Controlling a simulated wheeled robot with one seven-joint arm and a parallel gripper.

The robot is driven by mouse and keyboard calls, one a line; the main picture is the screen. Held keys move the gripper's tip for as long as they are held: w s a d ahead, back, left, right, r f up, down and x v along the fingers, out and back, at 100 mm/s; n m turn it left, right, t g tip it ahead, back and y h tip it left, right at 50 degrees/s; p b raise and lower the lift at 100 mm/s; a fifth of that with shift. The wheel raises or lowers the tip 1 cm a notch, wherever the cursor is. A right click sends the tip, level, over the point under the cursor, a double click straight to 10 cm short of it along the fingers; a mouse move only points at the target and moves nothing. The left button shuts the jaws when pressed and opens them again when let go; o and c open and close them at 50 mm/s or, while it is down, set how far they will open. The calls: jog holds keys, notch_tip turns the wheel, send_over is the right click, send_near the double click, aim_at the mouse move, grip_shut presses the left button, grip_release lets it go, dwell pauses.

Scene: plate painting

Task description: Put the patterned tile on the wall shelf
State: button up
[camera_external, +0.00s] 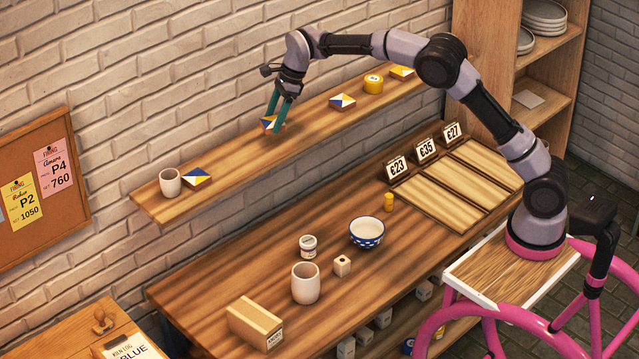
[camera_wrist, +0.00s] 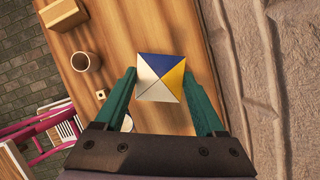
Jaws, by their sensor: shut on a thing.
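The patterned tile (camera_wrist: 162,78), with blue, yellow and white triangles, is between the teal fingers of my gripper (camera_wrist: 163,98). In the external view my gripper (camera_external: 279,108) points down over the middle of the wall shelf (camera_external: 235,158), with the tile (camera_external: 267,122) at its fingertips, partly hidden by a finger. The tile is at the shelf; I cannot tell whether it touches the board. Similar tiles lie on the shelf at the left (camera_external: 197,177), right of middle (camera_external: 342,102) and far right (camera_external: 402,72).
The brick wall runs behind. Shelf room beside my gripper is clear.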

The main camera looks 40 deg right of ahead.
aim_at(276, 141)
jog(key=shift+f, duration=2.15)
